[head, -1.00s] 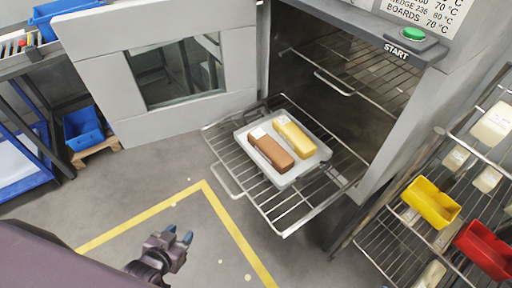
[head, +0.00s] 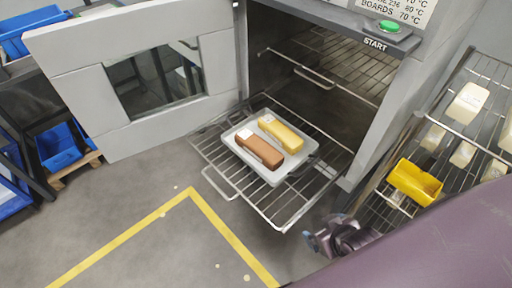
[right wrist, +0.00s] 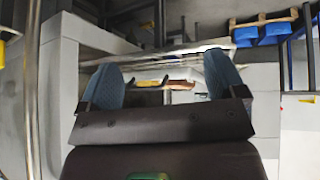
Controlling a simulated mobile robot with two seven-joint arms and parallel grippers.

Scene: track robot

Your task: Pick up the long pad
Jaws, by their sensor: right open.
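Two oblong pads lie side by side on a light tray (head: 296,177): a brown pad (head: 259,152) with a white label and a yellow pad (head: 282,134), also labelled. They look close in length; I cannot tell which is the long one. The tray rests on a pulled-out wire rack (head: 270,212) of the open oven. My right gripper (head: 309,241) is open and empty, in front of and below the rack's right front corner, apart from the pads. In the right wrist view the pads show small and edge-on between the open fingers (right wrist: 165,80). My left gripper is out of view.
The oven door (head: 75,75) stands open at left. The oven wall (head: 395,120) rises right of the rack. A wire shelf (head: 470,90) at right holds a yellow bin (head: 414,182) and pale blocks. Floor with yellow tape (head: 150,218) is clear in front.

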